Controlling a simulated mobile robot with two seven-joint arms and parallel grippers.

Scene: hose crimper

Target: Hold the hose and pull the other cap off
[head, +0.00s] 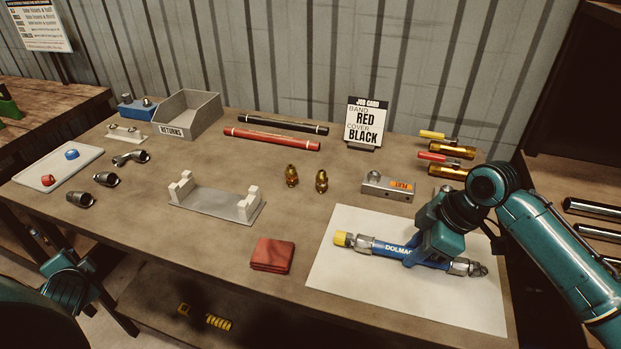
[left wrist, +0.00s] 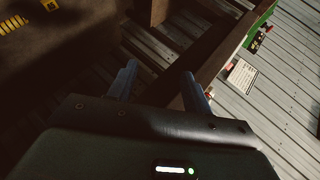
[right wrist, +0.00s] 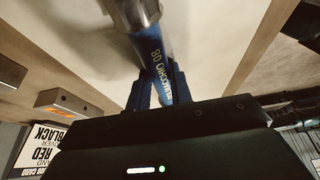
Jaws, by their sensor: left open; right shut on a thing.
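A blue hose (head: 392,248) with metal end fittings lies across the white mat (head: 335,290) at the front right. A yellow cap (head: 341,239) sits on its left end. The right end shows a bare-looking metal fitting (head: 466,268). My right gripper (head: 430,256) is shut around the hose right of its middle; the right wrist view shows the blue hose (right wrist: 152,52) between the fingers (right wrist: 157,90). My left gripper (left wrist: 160,82) is open and empty, off the table's front left; in the head view its fingers are mostly hidden.
A grey stand (head: 215,203) with white uprights and a folded red cloth (head: 272,255) lie left of the mat. Two brass fittings (head: 292,176) and a metal block (head: 388,186) stand behind. A returns bin (head: 188,115) and a job card (head: 366,122) are at the back.

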